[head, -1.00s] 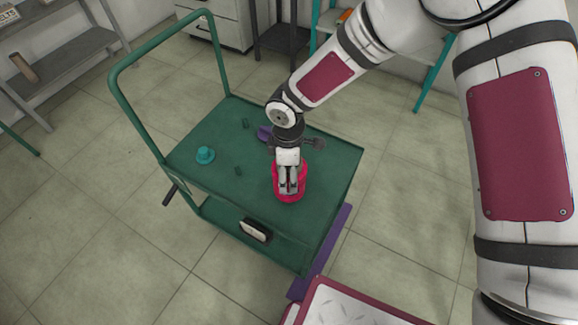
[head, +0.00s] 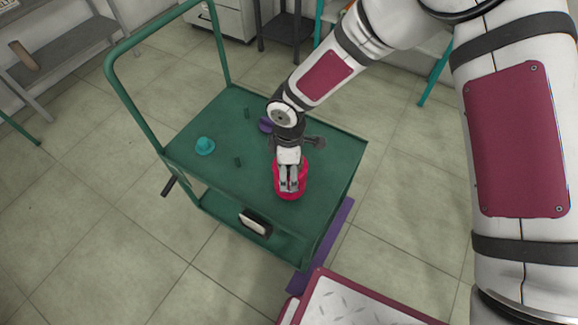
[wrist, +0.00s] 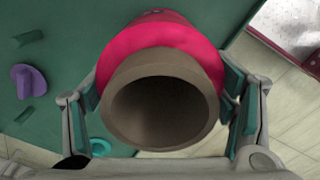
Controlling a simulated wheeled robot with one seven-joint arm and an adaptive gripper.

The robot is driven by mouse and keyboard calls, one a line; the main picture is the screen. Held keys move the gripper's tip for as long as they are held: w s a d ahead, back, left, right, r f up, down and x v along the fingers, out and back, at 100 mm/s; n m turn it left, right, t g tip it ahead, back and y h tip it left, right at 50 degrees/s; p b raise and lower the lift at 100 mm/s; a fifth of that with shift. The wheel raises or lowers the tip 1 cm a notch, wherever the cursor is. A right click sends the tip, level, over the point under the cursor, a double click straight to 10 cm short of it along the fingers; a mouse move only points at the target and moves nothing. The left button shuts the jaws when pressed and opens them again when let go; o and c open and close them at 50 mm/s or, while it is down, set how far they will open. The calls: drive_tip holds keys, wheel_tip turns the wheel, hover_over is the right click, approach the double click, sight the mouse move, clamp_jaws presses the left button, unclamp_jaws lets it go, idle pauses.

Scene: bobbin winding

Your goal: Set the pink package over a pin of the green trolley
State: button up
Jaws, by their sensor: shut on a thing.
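The pink package (head: 291,184) is a pink-red wound bobbin with a hollow grey-brown tube, which faces the camera in the wrist view (wrist: 165,48). My gripper (head: 289,186) is shut on it, with a finger pad on each side of the tube. The package is over the near right part of the green trolley (head: 330,155); I cannot tell whether it touches the deck. Two short green pins stand bare on the deck, one nearer (head: 238,161) and one farther back (head: 247,113). Any pin under the package is hidden.
The trolley's tall handle (head: 117,85) rises at the left. Shelving (head: 70,45) stands at the far left.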

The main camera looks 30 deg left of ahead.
drive_tip(key=shift+f+b, duration=0.65)
drive_tip(key=shift+f, duration=0.4)
drive_tip(key=o, duration=1.5)
drive_tip(key=shift+c, duration=0.2)
drive_tip(key=shift+r, duration=0.15)
